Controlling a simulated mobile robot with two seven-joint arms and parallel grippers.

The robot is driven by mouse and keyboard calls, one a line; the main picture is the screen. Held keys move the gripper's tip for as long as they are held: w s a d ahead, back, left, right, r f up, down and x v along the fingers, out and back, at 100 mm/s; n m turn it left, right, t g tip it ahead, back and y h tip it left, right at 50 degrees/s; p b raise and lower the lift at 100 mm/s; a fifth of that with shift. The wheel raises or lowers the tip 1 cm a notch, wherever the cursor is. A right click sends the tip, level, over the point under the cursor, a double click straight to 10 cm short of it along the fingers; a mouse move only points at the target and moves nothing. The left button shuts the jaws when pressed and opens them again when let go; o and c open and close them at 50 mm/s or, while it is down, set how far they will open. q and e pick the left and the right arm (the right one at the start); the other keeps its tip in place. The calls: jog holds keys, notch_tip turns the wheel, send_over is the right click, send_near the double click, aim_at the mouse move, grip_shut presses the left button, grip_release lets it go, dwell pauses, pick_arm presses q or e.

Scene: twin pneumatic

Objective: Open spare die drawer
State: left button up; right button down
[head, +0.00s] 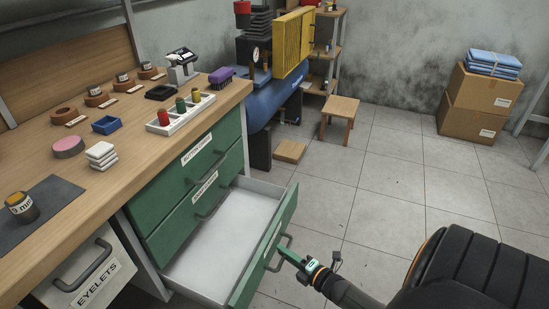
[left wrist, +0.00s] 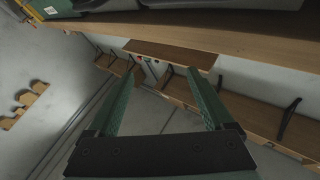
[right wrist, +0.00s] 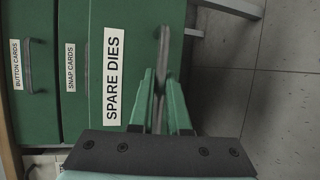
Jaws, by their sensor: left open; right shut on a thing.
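The spare die drawer (head: 223,232) is the lowest green drawer under the workbench. In the head view it stands pulled well out, and its white inside looks empty. Its green front (right wrist: 120,60) carries the label "SPARE DIES" in the right wrist view. My right gripper (head: 292,255) is at the drawer's grey handle (right wrist: 162,55), with its green fingers (right wrist: 160,95) shut around the bar. My left gripper (left wrist: 157,100) is open and empty in the left wrist view, away from the drawer; it does not show in the head view.
Two closed green drawers, button cards (head: 195,152) and snap cards (head: 203,190), sit above. An eyelets drawer (head: 90,280) is at left. The tiled floor (head: 380,190) beyond the drawer is clear.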

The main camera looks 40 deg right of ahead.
pick_arm(q)
jog(key=shift+w+f, duration=0.1)
jog(key=shift+f, duration=0.1)
pick_arm(e)
jog(key=shift+s+d, duration=0.2)
jog(key=shift+s, duration=0.1)
jog(key=c, duration=0.9)
grip_release()
jog(key=shift+s, duration=0.1)
